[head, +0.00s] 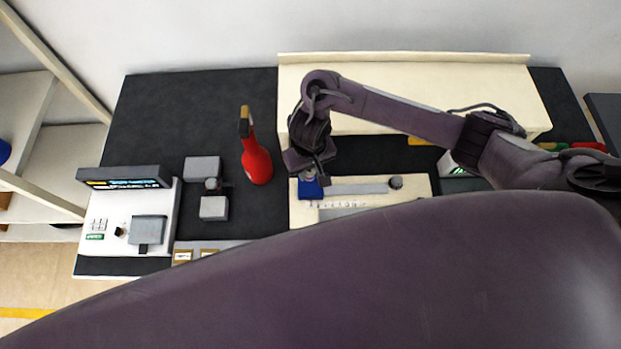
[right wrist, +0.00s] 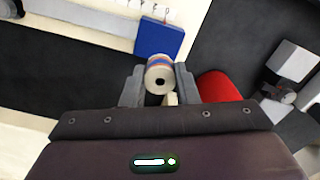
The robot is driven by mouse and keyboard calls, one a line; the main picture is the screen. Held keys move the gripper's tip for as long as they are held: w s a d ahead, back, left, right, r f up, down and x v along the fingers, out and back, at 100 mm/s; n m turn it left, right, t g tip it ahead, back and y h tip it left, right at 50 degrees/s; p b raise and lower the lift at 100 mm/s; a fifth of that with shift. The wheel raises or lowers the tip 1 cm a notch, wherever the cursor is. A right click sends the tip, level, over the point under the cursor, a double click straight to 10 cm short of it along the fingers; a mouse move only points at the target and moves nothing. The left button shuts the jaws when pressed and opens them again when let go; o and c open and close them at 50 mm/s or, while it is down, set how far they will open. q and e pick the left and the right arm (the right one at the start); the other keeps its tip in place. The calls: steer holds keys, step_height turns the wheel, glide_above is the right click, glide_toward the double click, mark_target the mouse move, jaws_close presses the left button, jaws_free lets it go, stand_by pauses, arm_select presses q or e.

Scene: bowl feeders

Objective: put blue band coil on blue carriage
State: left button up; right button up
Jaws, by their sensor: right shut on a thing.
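My right gripper (head: 308,172) is shut on a pale coil (right wrist: 158,72), which sits between its two fingers in the right wrist view. The coil has a round end with a dark central hole, and blue and orange show on its side. The blue carriage (head: 311,191) is a square blue block at the left end of a cream rail plate, just below the gripper in the head view. In the right wrist view the carriage (right wrist: 159,39) lies just beyond the coil; whether they touch I cannot tell. My left gripper is out of view.
A red bottle (head: 257,164) stands left of the gripper. Grey blocks (head: 214,208) and a console with a display (head: 128,184) are farther left. A cream ledge lies behind. Dark table is clear at back left.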

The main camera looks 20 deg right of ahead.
mark_target(310, 187)
steer(key=shift+s+d+f, duration=0.1)
steer(key=shift+s+f, duration=0.1)
steer(key=shift+f, duration=0.3)
steer(key=shift+f+b, duration=0.7)
steer(key=shift+f, duration=0.1)
step_height(310, 187, down, 3)
steer(key=shift+w+f+b, duration=0.1)
steer(key=shift+f+b, duration=0.1)
steer(key=shift+b, duration=0.45)
steer(key=shift+f, duration=0.25)
steer(key=o, duration=0.9)
steer(key=shift+f, duration=0.15)
steer(key=shift+o, duration=0.2)
